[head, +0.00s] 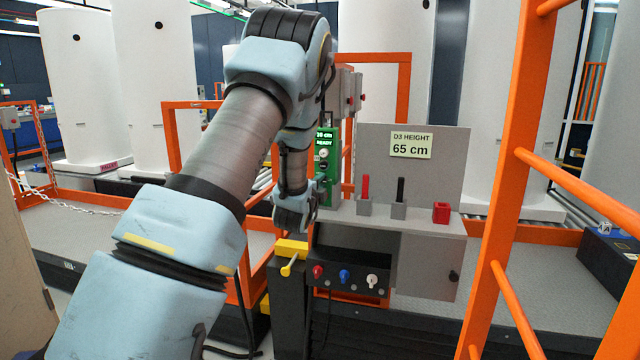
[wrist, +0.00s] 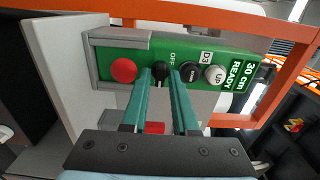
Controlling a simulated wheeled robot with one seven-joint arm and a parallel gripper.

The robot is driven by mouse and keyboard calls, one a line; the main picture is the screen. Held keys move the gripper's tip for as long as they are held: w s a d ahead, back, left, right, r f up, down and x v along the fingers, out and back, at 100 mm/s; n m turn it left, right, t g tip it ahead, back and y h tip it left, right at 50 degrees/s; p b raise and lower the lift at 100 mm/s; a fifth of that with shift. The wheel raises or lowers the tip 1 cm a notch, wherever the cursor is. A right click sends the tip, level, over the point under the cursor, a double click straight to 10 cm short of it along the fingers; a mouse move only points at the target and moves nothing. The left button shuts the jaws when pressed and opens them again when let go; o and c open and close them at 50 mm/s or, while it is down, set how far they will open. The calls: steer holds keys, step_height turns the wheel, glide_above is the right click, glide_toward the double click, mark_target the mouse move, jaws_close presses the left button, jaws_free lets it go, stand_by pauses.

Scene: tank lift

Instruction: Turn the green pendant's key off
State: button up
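The green pendant (wrist: 235,66) shows in the wrist view, turned sideways, with a "30 cm READY" display. Its black key (wrist: 161,72), by the word OFF, lies between the tips of my gripper's teal fingers (wrist: 161,78). The fingers stand apart, one on each side of the key; I cannot tell if they touch it. A red button (wrist: 123,70) is left of the key. A black button (wrist: 190,72) and a white UP button (wrist: 214,74) are to the right. In the head view the pendant (head: 324,150) is partly hidden behind my gripper (head: 318,180).
A grey panel (head: 452,160) reads "D3 HEIGHT 65 cm". Its shelf holds a red lever (head: 366,188), a black lever (head: 400,190) and a red block (head: 441,212). An orange rail (head: 513,150) stands at the right. White tanks (head: 155,70) stand behind.

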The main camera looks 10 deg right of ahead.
steer(key=shift+c, duration=0.3)
jaws_close()
steer(key=shift+f+n+b, duration=0.15)
steer(key=shift+n+b, duration=0.25)
steer(key=shift+b, duration=0.1)
steer(key=n+b, duration=0.1)
steer(key=b, duration=0.1)
steer(key=shift+f+n+b, duration=0.15)
steer(key=shift+n+b, duration=0.15)
steer(key=shift+n, duration=0.1)
steer(key=n+b, duration=0.3)
steer(key=b, duration=0.1)
steer(key=shift+n, duration=0.3)
steer(key=n+b, duration=0.5)
steer(key=n, duration=0.1)
steer(key=shift+b, duration=0.4)
steer(key=n+b, duration=0.1)
steer(key=n, duration=0.2)
steer(key=n+b, duration=0.2)
steer(key=shift+r+n, duration=0.2)
steer(key=shift+n, duration=0.2)
steer(key=shift+b, duration=0.3)
